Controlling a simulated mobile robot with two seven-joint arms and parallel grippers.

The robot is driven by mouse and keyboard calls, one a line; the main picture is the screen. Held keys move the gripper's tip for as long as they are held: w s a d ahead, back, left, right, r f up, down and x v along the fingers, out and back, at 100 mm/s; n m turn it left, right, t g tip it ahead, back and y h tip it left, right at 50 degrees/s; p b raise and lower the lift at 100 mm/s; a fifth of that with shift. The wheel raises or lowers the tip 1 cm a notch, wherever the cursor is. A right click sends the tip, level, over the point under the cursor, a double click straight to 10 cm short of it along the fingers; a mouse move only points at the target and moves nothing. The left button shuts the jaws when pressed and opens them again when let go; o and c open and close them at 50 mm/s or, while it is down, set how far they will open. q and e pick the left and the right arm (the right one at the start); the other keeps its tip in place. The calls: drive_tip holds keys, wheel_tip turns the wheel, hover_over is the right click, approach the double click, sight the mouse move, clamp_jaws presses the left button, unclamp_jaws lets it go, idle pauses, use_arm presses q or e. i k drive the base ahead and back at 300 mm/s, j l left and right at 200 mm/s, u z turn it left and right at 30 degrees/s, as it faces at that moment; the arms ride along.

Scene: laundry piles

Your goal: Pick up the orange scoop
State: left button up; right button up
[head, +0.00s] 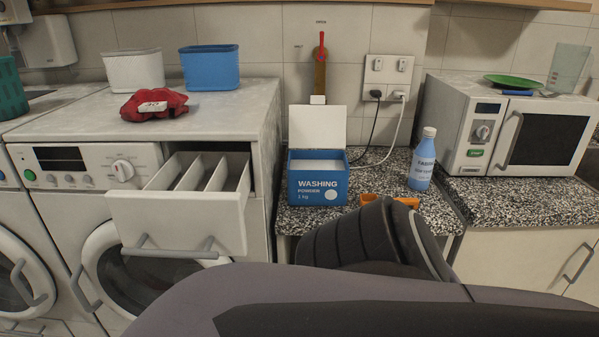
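The orange scoop (402,201) lies on the speckled counter between the washing powder box and the blue bottle. That arm comes in from the lower right. Its gripper fingers do not show, so I cannot tell whether they touch the scoop. My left gripper is not in view.
The open blue washing powder box (318,185) stands left of the scoop, the blue bottle (422,160) right of it. The detergent drawer (185,210) sticks out of the washing machine. A microwave (510,132) stands at right. Cables (381,140) hang behind the scoop.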

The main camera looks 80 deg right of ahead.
sight(365, 198)
drive_tip(key=z, duration=3.1)
drive_tip(key=i+l+z, duration=0.25)
drive_tip(key=k+l, duration=0.05)
drive_tip(key=l, duration=0.05)
